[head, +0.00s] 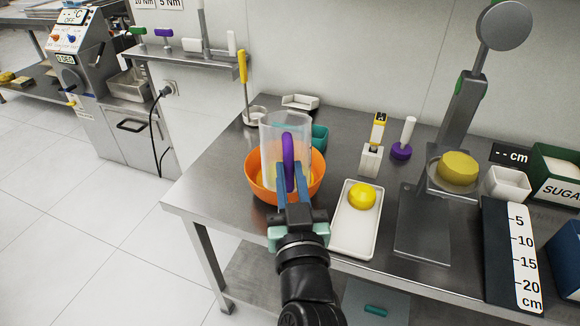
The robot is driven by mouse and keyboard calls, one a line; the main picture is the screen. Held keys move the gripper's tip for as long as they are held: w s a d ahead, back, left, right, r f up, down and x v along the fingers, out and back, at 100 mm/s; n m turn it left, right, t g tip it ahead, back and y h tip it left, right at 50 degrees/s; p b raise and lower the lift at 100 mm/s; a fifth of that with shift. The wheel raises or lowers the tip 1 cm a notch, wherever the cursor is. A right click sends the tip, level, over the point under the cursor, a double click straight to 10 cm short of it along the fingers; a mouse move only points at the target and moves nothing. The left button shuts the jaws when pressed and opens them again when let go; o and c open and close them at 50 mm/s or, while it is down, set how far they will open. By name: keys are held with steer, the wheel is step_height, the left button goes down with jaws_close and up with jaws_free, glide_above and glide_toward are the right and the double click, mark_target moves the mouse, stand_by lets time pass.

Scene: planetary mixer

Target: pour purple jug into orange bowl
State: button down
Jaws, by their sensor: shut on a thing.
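The purple jug (273,132) is a clear container with a purple handle (288,158). It looks upright or nearly so, and a pale content shows faintly through its wall. My gripper (287,172) is shut on the purple handle, with its blue fingers on either side. The orange bowl (256,180) sits on the steel table near its left end. The jug overlaps the bowl in the head view and hides its back and much of its inside. I cannot tell how high the jug is above the bowl or whether they touch.
A teal container (320,138) is partly hidden behind the jug. A scale stand (425,222) and a dark length board (500,270) stand further right. The table's left corner (190,192) is clear.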

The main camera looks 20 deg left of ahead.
mark_target(289, 155)
steer(key=shift+r, duration=0.1)
steer(key=shift+r+p, duration=0.2)
steer(key=shift+p, duration=0.1)
steer(key=shift+r+p, duration=0.2)
steer(key=shift+p, duration=0.45)
steer(key=shift+r+g+p, duration=0.1)
steer(key=shift+g+p, duration=0.2)
steer(key=p, duration=0.3)
steer(key=shift+r+g+h, duration=0.3)
steer(key=shift+r, duration=0.1)
steer(key=shift+f+p, duration=0.1)
steer(key=shift+p, duration=0.2)
steer(key=shift+w+r+g+p, duration=0.1)
steer(key=shift+r+g+p, duration=0.45)
steer(key=shift+p, duration=1.5)
steer(key=shift+r+h+p, duration=0.25)
steer(key=shift+h+p, duration=0.05)
steer(key=shift+p, duration=0.55)
steer(key=shift+f, duration=0.1)
